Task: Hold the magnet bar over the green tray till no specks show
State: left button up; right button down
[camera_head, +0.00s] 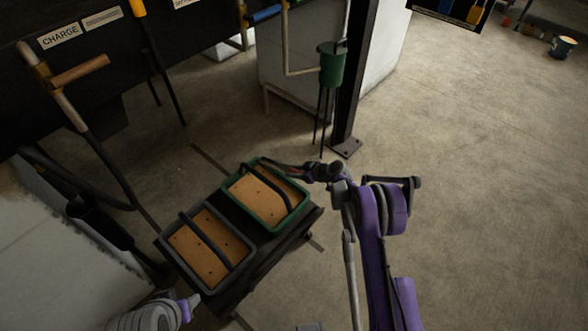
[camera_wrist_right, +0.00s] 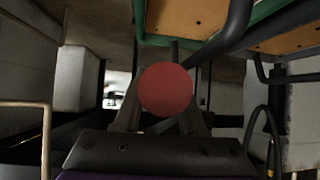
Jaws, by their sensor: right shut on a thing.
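The green tray (camera_head: 303,205) stands on a dark stand, with a tan floor and a dark curved handle across it. A few small dark specks show on its floor. My right gripper (camera_head: 312,172) is at the tray's far right corner. In the right wrist view my right gripper (camera_wrist_right: 160,118) is shut on the magnet bar, whose round red end (camera_wrist_right: 166,90) faces the camera. The green rim (camera_wrist_right: 160,40) shows above it there. In the head view the bar is hard to tell from the dark gripper. Part of my left gripper (camera_head: 190,305) shows at the lower left; its jaws are unclear.
A grey tray (camera_head: 168,245) with a tan floor, dark specks and its own handle stands beside the green one. A dark post (camera_head: 350,90) and a green canister (camera_head: 331,65) stand behind. A wooden-handled lever (camera_head: 80,70) is at left. Open floor lies right.

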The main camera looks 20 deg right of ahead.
notch_tip(320, 180, down, 11)
jog(key=b, duration=0.6)
dwell(0.3)
jog(key=shift+f, duration=0.1)
dwell(0.3)
